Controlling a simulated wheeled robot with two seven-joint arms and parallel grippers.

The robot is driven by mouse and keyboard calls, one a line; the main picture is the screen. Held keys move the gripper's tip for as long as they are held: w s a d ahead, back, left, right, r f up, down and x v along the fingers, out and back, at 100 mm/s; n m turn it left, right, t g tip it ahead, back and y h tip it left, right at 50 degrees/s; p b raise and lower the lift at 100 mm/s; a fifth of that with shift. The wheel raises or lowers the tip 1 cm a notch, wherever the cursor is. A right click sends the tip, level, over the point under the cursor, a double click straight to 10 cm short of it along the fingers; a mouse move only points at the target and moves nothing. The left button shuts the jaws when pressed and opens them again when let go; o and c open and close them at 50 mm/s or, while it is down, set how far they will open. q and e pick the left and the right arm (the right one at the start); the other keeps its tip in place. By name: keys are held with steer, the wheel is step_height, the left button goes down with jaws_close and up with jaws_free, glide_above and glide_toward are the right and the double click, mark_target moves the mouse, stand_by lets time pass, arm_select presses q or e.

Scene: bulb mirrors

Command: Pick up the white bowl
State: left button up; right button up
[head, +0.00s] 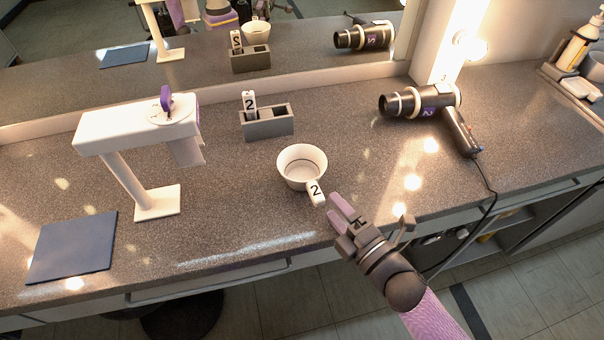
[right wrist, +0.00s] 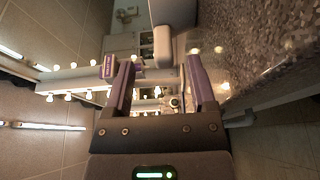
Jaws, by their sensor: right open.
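The white bowl (head: 301,169) stands upright on the speckled grey counter in the middle of the head view. A white tag with a "2" (head: 316,192) is at its front right rim. My right gripper (head: 341,213) is open and empty, just to the front right of the bowl and apart from it, near the counter's front edge. In the right wrist view my right gripper (right wrist: 160,85) shows two spread purple fingers with nothing between them. My left gripper is not in view.
A white stand (head: 135,135) with a purple knob and a dark blue mat (head: 72,247) are on the left. A grey two-slot holder (head: 268,123) is behind the bowl. A hair dryer (head: 425,101) with a cord lies to the right. A mirror (head: 200,60) runs along the back.

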mark_target(324, 203)
steer(key=x, duration=0.2)
steer(key=b+x, duration=0.1)
steer(key=x, duration=0.1)
steer(key=shift+w+a+f, duration=0.1)
steer(key=shift+a+f, duration=0.05)
steer(key=shift+a, duration=0.4)
jaws_close()
